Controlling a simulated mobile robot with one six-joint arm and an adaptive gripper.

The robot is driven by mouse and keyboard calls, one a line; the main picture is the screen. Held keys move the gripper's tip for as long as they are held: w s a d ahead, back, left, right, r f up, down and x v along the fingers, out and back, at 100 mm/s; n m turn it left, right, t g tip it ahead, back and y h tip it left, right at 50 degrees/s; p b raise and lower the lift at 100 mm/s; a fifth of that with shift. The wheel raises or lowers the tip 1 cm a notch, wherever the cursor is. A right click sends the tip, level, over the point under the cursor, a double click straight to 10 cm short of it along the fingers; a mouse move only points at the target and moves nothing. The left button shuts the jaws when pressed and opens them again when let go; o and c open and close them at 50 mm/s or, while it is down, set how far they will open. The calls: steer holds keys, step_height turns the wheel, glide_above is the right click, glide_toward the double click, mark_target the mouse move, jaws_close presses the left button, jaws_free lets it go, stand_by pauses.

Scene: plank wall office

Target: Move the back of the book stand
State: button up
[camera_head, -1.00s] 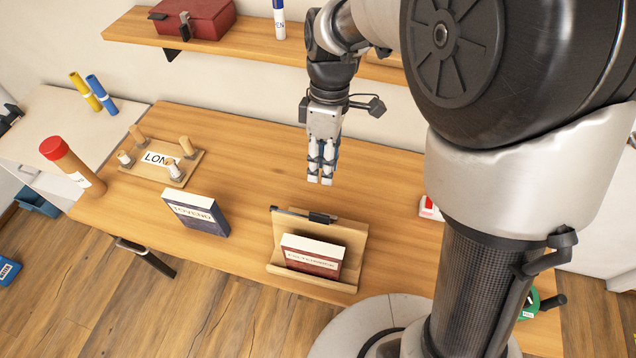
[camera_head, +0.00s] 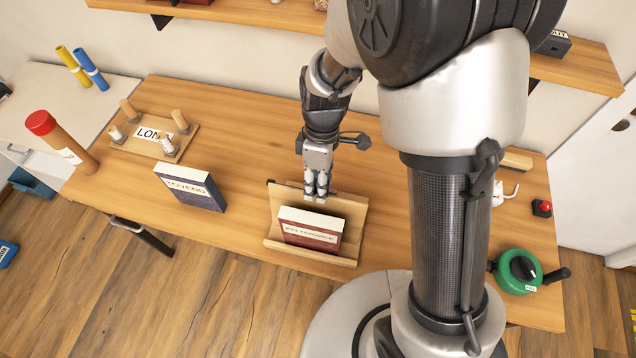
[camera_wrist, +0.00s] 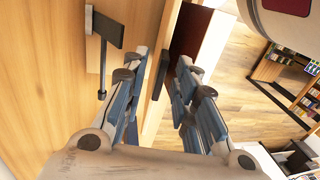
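The book stand (camera_head: 353,217) is a wooden stand on the table, with its back leaning and a lip at the front. A dark red book (camera_head: 310,238) rests on it, with white pages showing on top. My gripper (camera_head: 316,194) points down at the top edge of the stand's back. In the wrist view its fingers (camera_wrist: 160,95) are apart, on either side of a dark strip (camera_wrist: 160,74) at the wooden back's edge. A visible gap remains beside the right finger. The fingers hide part of the top edge in the head view.
A dark blue book (camera_head: 190,187) stands left of the stand. A pegged board (camera_head: 155,140) and a red-capped tube (camera_head: 62,142) are farther left. A green round device (camera_head: 519,271) and a red button (camera_head: 542,207) are at the right. A wall shelf (camera_head: 240,10) runs behind.

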jaws_close()
stand_by(0.8)
